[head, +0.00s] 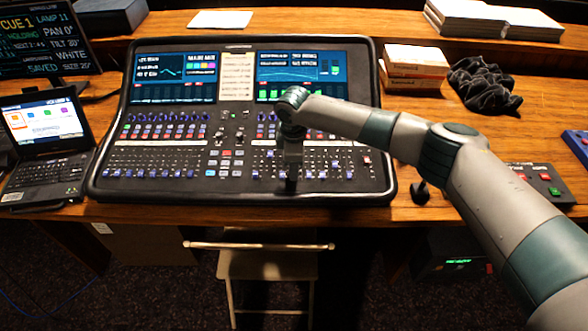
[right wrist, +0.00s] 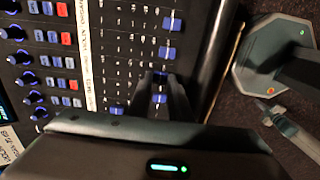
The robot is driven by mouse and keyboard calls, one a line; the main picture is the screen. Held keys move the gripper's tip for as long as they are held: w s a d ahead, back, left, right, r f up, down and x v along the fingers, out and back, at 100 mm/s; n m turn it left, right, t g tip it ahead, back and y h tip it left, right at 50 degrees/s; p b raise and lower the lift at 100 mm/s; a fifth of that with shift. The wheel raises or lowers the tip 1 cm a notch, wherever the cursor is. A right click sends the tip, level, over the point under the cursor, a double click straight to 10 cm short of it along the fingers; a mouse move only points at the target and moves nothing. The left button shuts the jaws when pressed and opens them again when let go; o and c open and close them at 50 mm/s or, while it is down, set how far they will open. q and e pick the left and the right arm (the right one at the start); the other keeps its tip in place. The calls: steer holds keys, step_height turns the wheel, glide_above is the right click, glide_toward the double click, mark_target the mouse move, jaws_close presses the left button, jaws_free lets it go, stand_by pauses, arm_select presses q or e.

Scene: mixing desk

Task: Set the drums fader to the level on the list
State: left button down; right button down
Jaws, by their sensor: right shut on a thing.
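The mixing desk (head: 160,157) stands on the wooden table, with rows of blue fader caps along its lower part. My right gripper (head: 291,182) points down over the right fader bank. In the right wrist view its fingers (right wrist: 161,92) are shut around a blue fader cap (right wrist: 160,99). Other blue caps, such as one above (right wrist: 165,53) and one below (right wrist: 117,111), stand at differing positions in their slots. I cannot read the channel labels on the strip, so I cannot tell which fader is drums. A pale sheet with lines of writing (head: 236,76) lies between the screens, too small to read. My left gripper is not in view.
A small laptop (head: 48,140) and a dark monitor (head: 42,40) stand on the left. A button box (head: 540,182) is beyond my right arm. A folding chair (head: 262,262) stands in front.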

steer(key=w+b, duration=0.2)
steer(key=w, duration=0.1)
steer(key=shift+w+r, duration=0.15)
steer(key=shift+w, duration=0.05)
steer(key=shift+r, duration=0.1)
steer(key=c, duration=1.6)
jaws_free()
steer(key=shift+s+r+b, duration=0.3)
steer(key=shift+r+b, duration=0.55)
steer(key=shift+r, duration=2.05)
steer(key=shift+s+r+b, duration=0.35)
steer(key=shift+r+b, duration=0.45)
steer(key=shift+r, duration=2.05)
steer(key=shift+s+r+b, duration=0.3)
steer(key=shift+r+b, duration=0.55)
steer(key=shift+r, duration=2.05)
